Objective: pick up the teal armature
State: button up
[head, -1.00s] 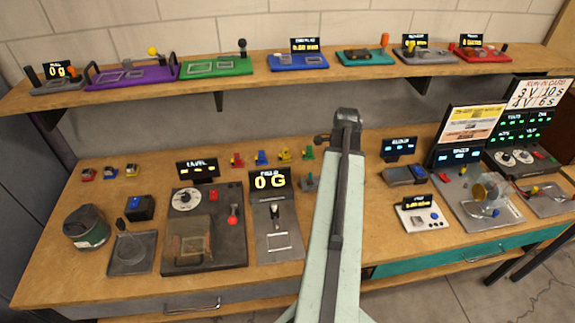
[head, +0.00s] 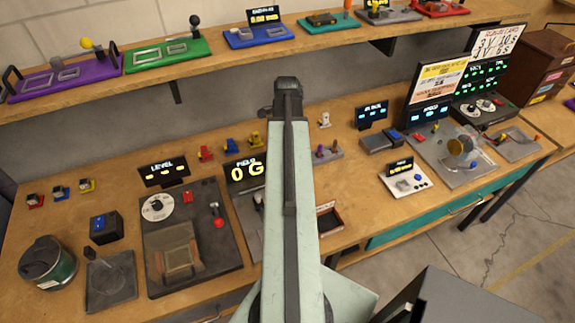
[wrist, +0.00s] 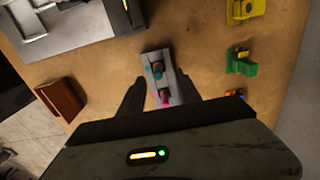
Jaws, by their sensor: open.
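In the wrist view a small grey stand (wrist: 180,88) lies between my gripper's spread fingers (wrist: 159,88). It carries a small dark piece with teal on it, the teal armature (wrist: 157,69), and a pink one (wrist: 165,96) nearer the palm. My gripper is open, with a dark finger on each side of the stand; I cannot tell its height above it. In the head view the stand (head: 328,153) shows just right of my arm, with small pinkish-purple pieces on it; teal is not clear there. My fingertips are hidden behind my arm in that view.
A green piece (wrist: 241,63) and a yellow piece (wrist: 240,10) stand right of the stand in the wrist view. A small brown tray (wrist: 62,98) lies to the left. The gauss meter fixture (head: 245,225) is partly behind my arm. A shelf (head: 215,70) runs above the bench.

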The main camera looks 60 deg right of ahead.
jog(key=f+b, duration=0.4)
jog(key=f, duration=0.1)
jog(key=shift+s+f+b, duration=0.1)
jog(key=shift+s+b, duration=0.2)
jog(key=shift+b, duration=0.05)
jog(key=shift+r, duration=0.2)
grip_shut()
